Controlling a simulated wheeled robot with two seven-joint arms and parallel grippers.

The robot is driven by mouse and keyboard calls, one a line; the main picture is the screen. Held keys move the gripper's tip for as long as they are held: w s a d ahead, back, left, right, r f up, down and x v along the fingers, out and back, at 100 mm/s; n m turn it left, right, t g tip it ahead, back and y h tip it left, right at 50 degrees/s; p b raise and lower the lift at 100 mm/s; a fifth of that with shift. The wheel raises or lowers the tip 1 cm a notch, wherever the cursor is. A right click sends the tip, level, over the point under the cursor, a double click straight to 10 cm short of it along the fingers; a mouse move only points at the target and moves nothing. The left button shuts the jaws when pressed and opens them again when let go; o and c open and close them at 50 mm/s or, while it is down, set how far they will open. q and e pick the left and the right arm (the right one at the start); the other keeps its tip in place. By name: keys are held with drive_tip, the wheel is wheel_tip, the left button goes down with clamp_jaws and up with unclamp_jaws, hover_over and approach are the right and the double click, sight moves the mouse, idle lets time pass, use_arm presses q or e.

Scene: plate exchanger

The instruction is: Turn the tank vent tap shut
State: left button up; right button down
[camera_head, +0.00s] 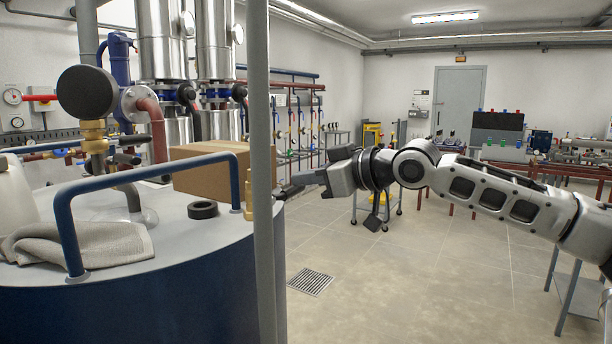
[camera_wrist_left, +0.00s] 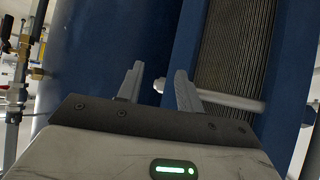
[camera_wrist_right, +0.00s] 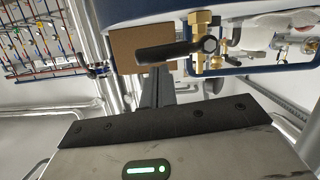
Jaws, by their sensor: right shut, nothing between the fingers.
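The tank vent tap has a brass body (camera_head: 249,195) at the right rim of the tank top, partly hidden by a grey post. In the right wrist view its brass body (camera_wrist_right: 203,35) carries a black lever (camera_wrist_right: 162,51) that points left. My right gripper (camera_head: 284,192) is shut and empty, its fingers at the tank's rim beside the tap. In the right wrist view the closed fingertips (camera_wrist_right: 158,72) are close to the lever; I cannot tell whether they touch it. My left gripper (camera_wrist_left: 158,88) is open and empty, facing a blue frame with stacked plates (camera_wrist_left: 232,50).
The tank top (camera_head: 180,225) holds a cardboard box (camera_head: 212,168), a black ring (camera_head: 203,210), a grey cloth (camera_head: 80,243) and a blue rail (camera_head: 145,170). The grey post (camera_head: 262,120) stands in front of the tank. A pale rod (camera_wrist_left: 215,95) crosses before the left gripper.

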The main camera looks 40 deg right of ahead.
use_arm(q)
drive_tip(key=shift+s+f, duration=0.3)
drive_tip(key=shift+s, duration=0.1)
use_arm(e)
drive_tip(key=shift+f, duration=0.2)
drive_tip(key=shift+r, duration=0.1)
